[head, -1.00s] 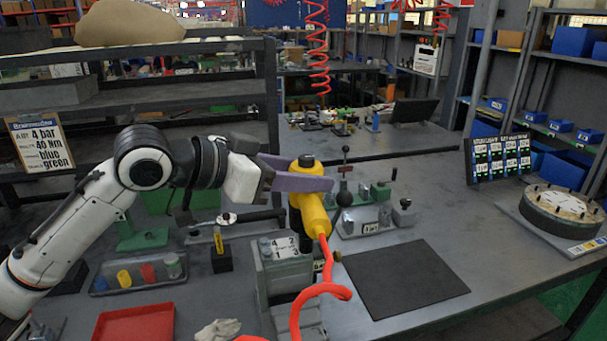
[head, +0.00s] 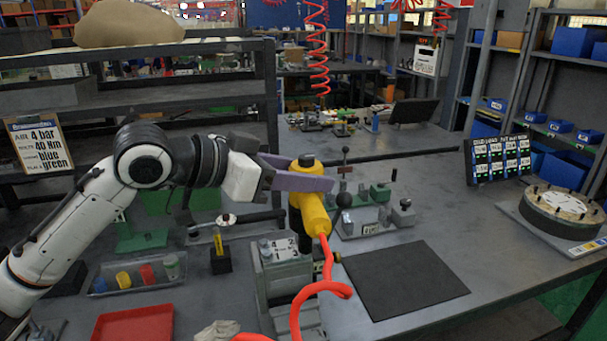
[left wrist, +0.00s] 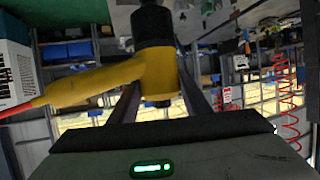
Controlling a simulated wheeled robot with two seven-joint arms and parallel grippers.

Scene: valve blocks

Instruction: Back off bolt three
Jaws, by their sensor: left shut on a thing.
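My left gripper (head: 318,181) is shut on a yellow power tool (head: 311,210) with a black end and an orange-red coiled hose. The tool also shows between the fingers in the left wrist view (left wrist: 150,68). It is held upright above the grey valve block (head: 286,262), which has a numbered top plate (head: 283,247) and sits in a grey fixture. The numbers 4 and 2 can be read; the rest of the plate is partly hidden by the tool and hose. I cannot tell whether the tool touches a bolt. My right gripper is not in view.
A dark mat (head: 405,282) lies clear to the right of the block. A red tray (head: 134,322) and a tray of coloured cups (head: 138,274) stand at left. A fixture with levers (head: 365,215) is behind the tool. A round flanged part (head: 561,211) stands at far right.

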